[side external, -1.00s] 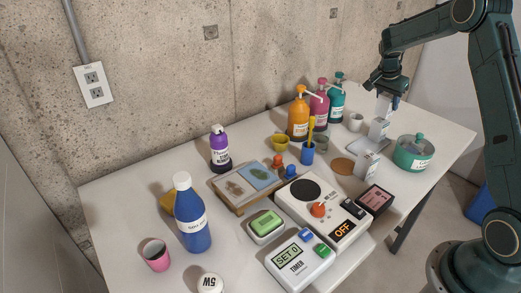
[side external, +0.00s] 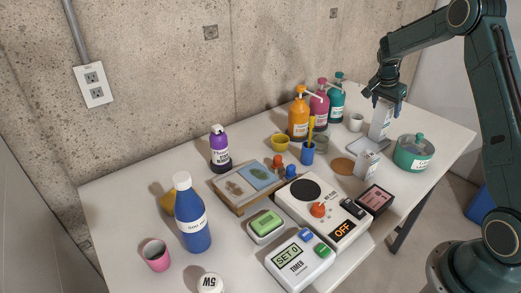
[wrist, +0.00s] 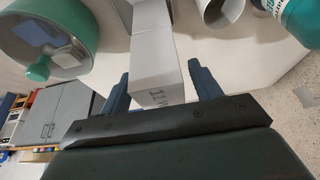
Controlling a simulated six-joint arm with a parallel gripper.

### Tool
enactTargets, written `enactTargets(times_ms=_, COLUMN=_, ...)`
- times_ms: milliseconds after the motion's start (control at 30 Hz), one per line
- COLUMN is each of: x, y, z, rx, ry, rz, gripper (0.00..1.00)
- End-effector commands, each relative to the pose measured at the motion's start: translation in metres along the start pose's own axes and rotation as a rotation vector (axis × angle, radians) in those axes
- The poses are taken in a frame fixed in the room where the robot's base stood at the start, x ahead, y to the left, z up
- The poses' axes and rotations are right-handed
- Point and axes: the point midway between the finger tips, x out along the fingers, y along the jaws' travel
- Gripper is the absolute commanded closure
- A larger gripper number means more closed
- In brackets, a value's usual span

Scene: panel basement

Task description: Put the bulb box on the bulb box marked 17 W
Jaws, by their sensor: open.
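A tall white upright shape, which looks like one white box (side external: 383,110) on top of another (side external: 378,132), stands at the right of the table. My gripper (side external: 386,103) is open above it, with one finger on each side of the upper box. In the wrist view the box (wrist: 158,62) lies between the open fingers (wrist: 161,72) with a gap on each side. Its near face carries dark print, partly cut off, that I cannot read surely.
A green lidded pot (side external: 413,155) stands right of the boxes. A white cup (side external: 356,122) and pump bottles (side external: 320,108) stand behind and left. A brown round mat (side external: 343,166) and a dark box (side external: 375,200) lie nearer the camera.

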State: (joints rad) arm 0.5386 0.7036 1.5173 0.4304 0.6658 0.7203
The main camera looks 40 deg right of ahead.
Motion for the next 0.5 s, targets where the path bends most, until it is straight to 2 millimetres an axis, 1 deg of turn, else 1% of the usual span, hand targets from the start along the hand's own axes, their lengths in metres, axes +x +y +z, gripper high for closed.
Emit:
enactTargets(times_ms=267, x=-0.006, y=0.0, z=-0.002, rx=-0.001, ry=0.001, rz=-0.001, gripper=0.37)
enactTargets(times_ms=367, x=-0.014, y=-0.001, z=-0.002, rx=-0.001, ry=0.002, rz=-0.003, gripper=0.37)
enactTargets(times_ms=500, x=-0.03, y=-0.001, z=-0.002, rx=0.0, ry=0.002, rz=-0.003, gripper=0.37)
